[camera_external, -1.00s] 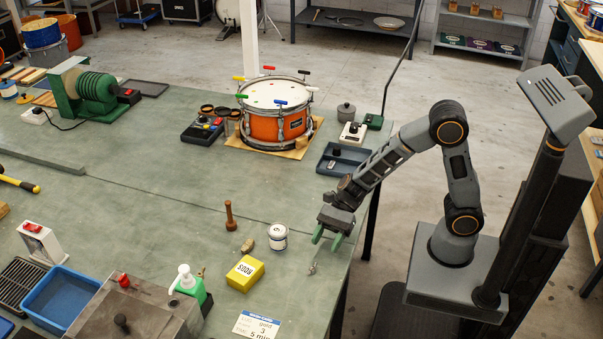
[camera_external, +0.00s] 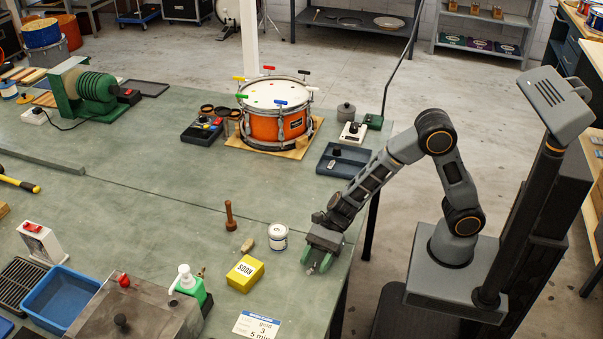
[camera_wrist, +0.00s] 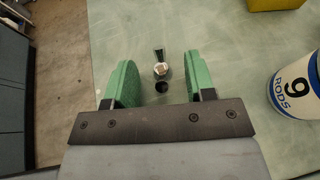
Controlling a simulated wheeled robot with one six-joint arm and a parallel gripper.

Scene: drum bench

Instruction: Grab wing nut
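The wing nut (camera_wrist: 160,68) is a small silvery metal piece on the green bench top. In the wrist view it lies between and a little beyond the green fingers of my gripper (camera_wrist: 159,82). The fingers stand apart with clear gaps on both sides of it, and neither touches it. In the external view my gripper (camera_external: 317,262) is low over the bench near its right edge, and the wing nut shows only as a small grey spot by the fingertips.
A white can (camera_external: 278,238) labelled RODS stands close by on the left, also in the wrist view (camera_wrist: 297,85). A yellow box (camera_external: 245,273) lies beyond it. The bench edge is close on the right. An orange drum (camera_external: 274,122) stands farther back.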

